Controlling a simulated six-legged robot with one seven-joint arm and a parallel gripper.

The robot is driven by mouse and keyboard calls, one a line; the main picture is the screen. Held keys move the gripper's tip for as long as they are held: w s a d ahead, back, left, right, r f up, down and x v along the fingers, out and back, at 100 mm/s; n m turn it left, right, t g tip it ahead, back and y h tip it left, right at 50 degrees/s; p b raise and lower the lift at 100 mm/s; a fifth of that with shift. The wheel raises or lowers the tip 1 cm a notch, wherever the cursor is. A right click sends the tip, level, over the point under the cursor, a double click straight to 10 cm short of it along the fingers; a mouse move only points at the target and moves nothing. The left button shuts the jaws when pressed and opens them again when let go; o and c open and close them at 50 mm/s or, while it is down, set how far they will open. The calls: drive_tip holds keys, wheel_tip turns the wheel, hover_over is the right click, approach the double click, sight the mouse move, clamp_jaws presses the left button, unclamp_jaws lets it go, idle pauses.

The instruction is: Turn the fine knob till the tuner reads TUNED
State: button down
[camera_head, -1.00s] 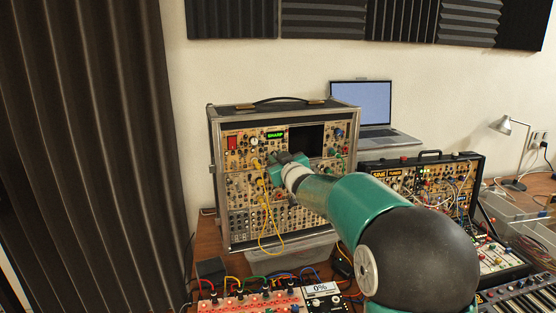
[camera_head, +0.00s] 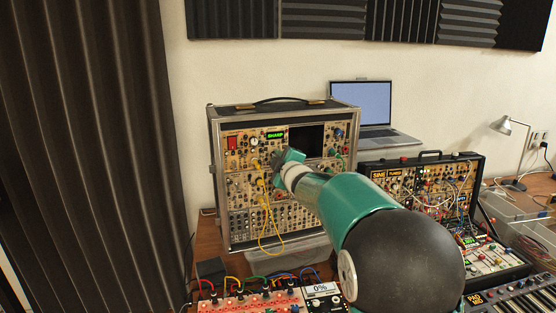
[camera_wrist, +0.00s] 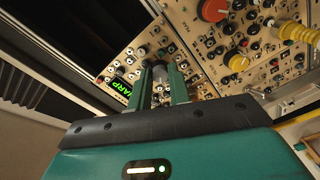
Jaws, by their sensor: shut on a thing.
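The tall modular synth case (camera_head: 216,215) stands on the desk. Its tuner display (camera_head: 275,135) reads SHARP in green; part of that green text also shows in the wrist view (camera_wrist: 123,87). My gripper (camera_wrist: 160,75) is at the panel beside the display, its two green fingers shut on a grey knob (camera_wrist: 158,72). The fingers hide part of the knob, and its label cannot be read. In the head view my gripper (camera_head: 285,160) covers the panel below the display, and the knob is hidden there.
Yellow cables (camera_head: 264,215) hang down the case front, left of my gripper. A red knob (camera_wrist: 213,9) and orange knob (camera_wrist: 238,62) show on the panel. A smaller synth case (camera_head: 405,190) and a laptop (camera_head: 362,103) stand at the right. A dark square opening (camera_head: 308,140) is in the case.

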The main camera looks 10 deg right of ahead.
drive_tip(key=shift+n, duration=1.1)
drive_tip(key=c, duration=1.3)
unclamp_jaws()
drive_tip(key=shift+s, duration=0.1)
drive_tip(key=s+d, duration=0.2)
drive_tip(key=s, duration=1.1)
drive_tip(key=shift+s+r, duration=0.2)
drive_tip(key=shift+s, duration=0.05)
drive_tip(key=shift+d, duration=0.1)
